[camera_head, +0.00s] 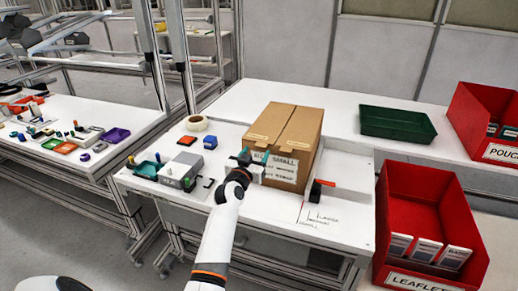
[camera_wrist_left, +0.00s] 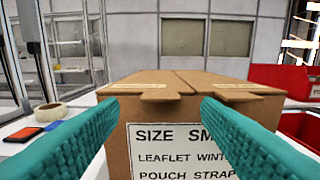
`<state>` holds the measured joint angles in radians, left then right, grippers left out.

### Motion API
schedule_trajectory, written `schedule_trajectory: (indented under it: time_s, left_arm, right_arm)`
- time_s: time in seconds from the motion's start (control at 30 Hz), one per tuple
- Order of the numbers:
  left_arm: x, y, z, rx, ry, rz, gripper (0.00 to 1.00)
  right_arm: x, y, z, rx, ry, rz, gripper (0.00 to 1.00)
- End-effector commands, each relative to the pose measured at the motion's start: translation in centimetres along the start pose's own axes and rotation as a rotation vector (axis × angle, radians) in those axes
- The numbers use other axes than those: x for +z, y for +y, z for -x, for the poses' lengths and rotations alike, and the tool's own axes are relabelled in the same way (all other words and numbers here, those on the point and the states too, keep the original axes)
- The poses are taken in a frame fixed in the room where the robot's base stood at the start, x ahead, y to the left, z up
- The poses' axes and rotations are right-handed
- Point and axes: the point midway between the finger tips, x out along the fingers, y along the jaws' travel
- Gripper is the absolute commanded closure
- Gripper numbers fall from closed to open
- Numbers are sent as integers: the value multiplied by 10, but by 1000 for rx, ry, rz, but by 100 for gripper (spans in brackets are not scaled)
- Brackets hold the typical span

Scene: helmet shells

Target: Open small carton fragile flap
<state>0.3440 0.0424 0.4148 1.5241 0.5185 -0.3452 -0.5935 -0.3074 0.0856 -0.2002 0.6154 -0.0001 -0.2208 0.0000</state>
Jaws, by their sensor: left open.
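A brown cardboard carton (camera_head: 291,135) stands shut on the white table in the head view, with a white label (camera_head: 279,169) on its near face. In the left wrist view the label reads "SIZE SM", with "LEAFLET" and "POUCH STRAP" lines below. The carton's top (camera_wrist_left: 185,80) has two flaps meeting at a centre seam, with a small tab (camera_wrist_left: 160,95) hanging over the front edge. My left gripper (camera_head: 257,163) is open, its teal fingers (camera_wrist_left: 150,135) spread before the carton's near face. No contact with the tab shows. My right gripper is not in view.
A green tray (camera_head: 397,123) lies behind to the right. Red bins (camera_head: 430,215) labelled leaflet and pouch stand at the right. A tape roll (camera_head: 196,123), a grey device (camera_head: 181,170) and small coloured parts lie left of the carton. A black and orange tool (camera_head: 316,190) stands at its right.

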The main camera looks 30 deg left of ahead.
Motion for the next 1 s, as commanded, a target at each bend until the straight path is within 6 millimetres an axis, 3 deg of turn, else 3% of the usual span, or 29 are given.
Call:
schedule_trajectory:
  time_s: [0.23, 0.63, 1.0]
  left_arm:
    - [0, 0, -29, 0, -1, 0, 42]
    - [0, 0, -35, 0, 0, -1, 42]
    - [0, 0, -34, 0, 0, -1, 100]
  right_arm:
    - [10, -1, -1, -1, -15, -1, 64]
    - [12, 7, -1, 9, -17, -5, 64]
    - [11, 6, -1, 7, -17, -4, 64]
